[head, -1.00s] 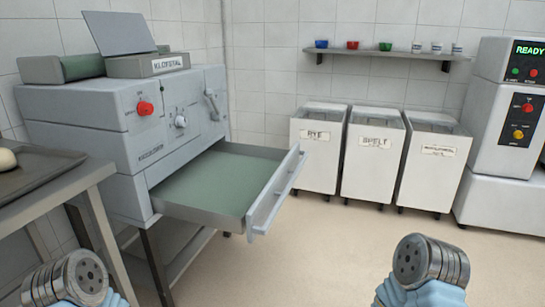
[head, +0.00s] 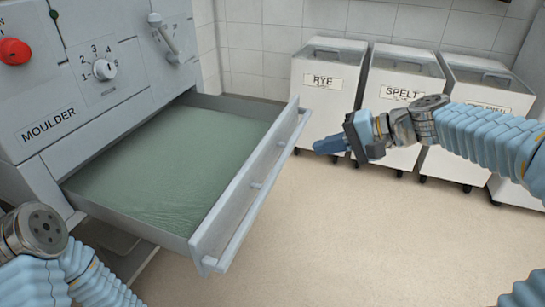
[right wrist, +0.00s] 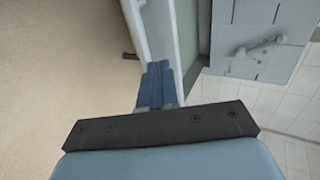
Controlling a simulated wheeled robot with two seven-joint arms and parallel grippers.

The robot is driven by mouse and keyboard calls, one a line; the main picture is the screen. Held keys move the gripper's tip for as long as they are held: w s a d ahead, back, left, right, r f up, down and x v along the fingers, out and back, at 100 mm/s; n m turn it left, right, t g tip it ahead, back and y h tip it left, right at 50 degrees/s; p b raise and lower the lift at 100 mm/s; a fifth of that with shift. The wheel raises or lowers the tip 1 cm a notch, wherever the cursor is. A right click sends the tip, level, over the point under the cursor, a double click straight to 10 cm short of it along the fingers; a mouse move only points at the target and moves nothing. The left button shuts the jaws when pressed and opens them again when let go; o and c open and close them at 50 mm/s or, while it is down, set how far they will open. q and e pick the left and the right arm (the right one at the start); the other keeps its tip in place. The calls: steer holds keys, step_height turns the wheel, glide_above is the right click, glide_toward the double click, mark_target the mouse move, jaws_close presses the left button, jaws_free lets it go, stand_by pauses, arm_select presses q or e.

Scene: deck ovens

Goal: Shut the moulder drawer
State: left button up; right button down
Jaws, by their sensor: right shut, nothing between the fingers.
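The moulder (head: 50,95) stands at the left in the head view, a grey machine with a red knob and a dial. Its drawer (head: 228,215) is pulled well out, with a green surface (head: 175,155) inside and a long handle bar along its grey front. My right gripper (head: 322,147) is shut and empty, to the right of the drawer front and pointing left towards it; a gap shows between them. In the right wrist view the shut blue fingers (right wrist: 158,72) overlap the pale drawer front (right wrist: 163,30) in the picture; contact is not visible. My left gripper is out of view; only its arm shows.
Bins labelled RYE (head: 325,95) and SPELT (head: 400,75), plus a third bin (head: 480,120), stand by the back wall behind my right arm. The beige floor (head: 370,240) right of the drawer is clear.

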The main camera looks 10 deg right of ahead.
glide_toward(260, 156)
step_height(260, 156, down, 3)
steer(key=w+a, duration=0.2)
steer(key=a, duration=0.1)
steer(key=shift+w+a, duration=0.25)
steer(key=shift+a, duration=0.05)
steer(key=shift+w+a+p, duration=0.3)
steer(key=shift+w+a, duration=0.05)
steer(key=shift+a, duration=0.1)
